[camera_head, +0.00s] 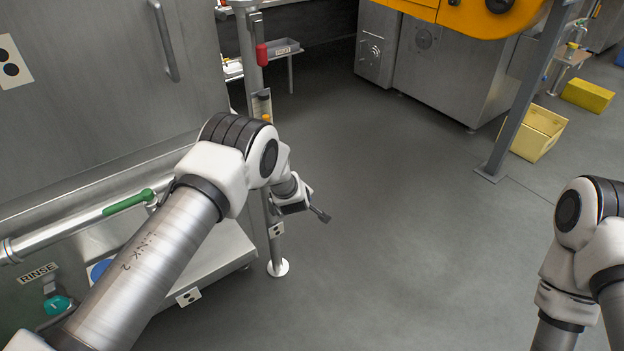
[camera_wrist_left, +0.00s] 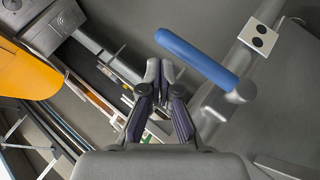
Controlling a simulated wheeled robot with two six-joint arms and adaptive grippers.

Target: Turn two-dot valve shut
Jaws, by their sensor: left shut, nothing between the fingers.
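In the left wrist view a valve has a long blue handle (camera_wrist_left: 195,57), pointing to the upper left from its grey hub. A white two-dot label (camera_wrist_left: 258,39) is on the grey pipe beside it. The handle looks roughly crosswise to the pipe. My left gripper (camera_wrist_left: 160,72) is shut and empty, left of the handle and apart from it. In the head view my left gripper (camera_head: 318,213) is beside a post, which carries a two-dot label (camera_head: 276,230). My left arm hides the blue handle there. My right gripper is out of view.
A green handle (camera_head: 128,201) sits on the pipe at left, above a RINSE label (camera_head: 38,273) and a teal knob (camera_head: 57,305). A red handle (camera_head: 262,54) is higher on the post. A yellow crate (camera_head: 538,132) stands at right. The middle floor is clear.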

